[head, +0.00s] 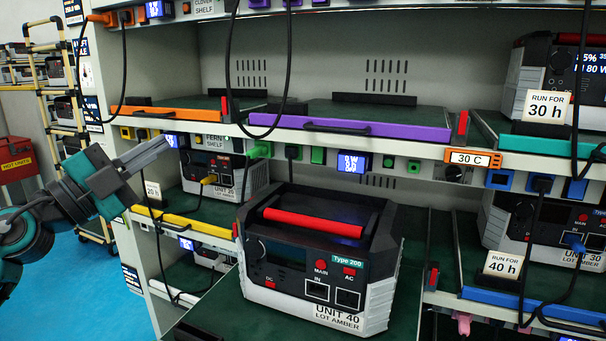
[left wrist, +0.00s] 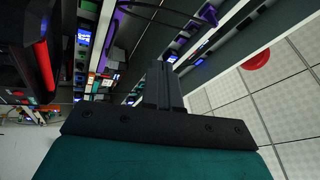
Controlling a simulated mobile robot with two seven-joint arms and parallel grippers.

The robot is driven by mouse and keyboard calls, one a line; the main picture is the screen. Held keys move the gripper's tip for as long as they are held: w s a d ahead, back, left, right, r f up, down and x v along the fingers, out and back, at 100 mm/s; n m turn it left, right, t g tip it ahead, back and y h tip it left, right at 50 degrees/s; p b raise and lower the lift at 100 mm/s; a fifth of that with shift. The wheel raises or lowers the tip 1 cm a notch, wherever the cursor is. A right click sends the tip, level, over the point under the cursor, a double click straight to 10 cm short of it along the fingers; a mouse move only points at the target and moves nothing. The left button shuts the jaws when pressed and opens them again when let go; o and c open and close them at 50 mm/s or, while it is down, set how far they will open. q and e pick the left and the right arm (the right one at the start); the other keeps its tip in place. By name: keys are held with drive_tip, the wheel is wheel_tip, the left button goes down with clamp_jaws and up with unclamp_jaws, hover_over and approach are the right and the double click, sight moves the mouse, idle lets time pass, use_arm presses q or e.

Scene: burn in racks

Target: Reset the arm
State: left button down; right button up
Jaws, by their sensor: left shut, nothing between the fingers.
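My left gripper (head: 151,156) is at the left of the head view, in front of the rack's left edge. Its fingers are together and hold nothing. In the left wrist view the closed fingers (left wrist: 163,88) point toward the rack shelves. My right gripper is not in view. The unit labelled UNIT 40 LOT AMBER (head: 318,262), with a red handle, stands upright on a dark green pulled-out shelf tray (head: 211,318) in the middle. The gripper is apart from it, to its left.
The rack has an orange-edged tray (head: 168,114), a purple-edged tray (head: 365,127) and a yellow-edged tray (head: 185,226). Units 35 (head: 215,176) and 30 (head: 545,228) sit on shelves. Black cables (head: 290,75) hang in front. Blue floor (head: 75,285) is open at left.

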use_arm(q)
drive_tip(key=s+a+f+n+g+y, duration=0.1)
drive_tip(key=s+a+f+n+y, duration=0.15)
drive_tip(key=f+n+y, duration=0.55)
drive_tip(key=s+a+f+n+g+y, duration=0.1)
drive_tip(key=s+f+n+y, duration=0.3)
drive_tip(key=f+n, duration=0.45)
drive_tip(key=s+a+f+n+g+y, duration=0.15)
drive_tip(key=s+f+n+y, duration=0.35)
drive_tip(key=f, duration=0.6)
drive_tip(key=s+d+f+g+h, duration=0.2)
drive_tip(key=s+d+f+g, duration=0.3)
drive_tip(key=s, duration=0.5)
drive_tip(key=s+d+f+g+h, duration=0.1)
drive_tip(key=s+d+f+g, duration=0.1)
drive_tip(key=s+f+g, duration=0.5)
drive_tip(key=w+d+f+m+t+h, duration=0.1)
drive_tip(key=w+d+f+t, duration=0.2)
drive_tip(key=f+t, duration=0.6)
drive_tip(key=w, duration=0.2)
drive_tip(key=shift+w+f+h, duration=0.15)
drive_tip(key=shift+w+h, duration=0.15)
drive_tip(key=shift+h, duration=0.1)
drive_tip(key=shift+t, duration=0.25)
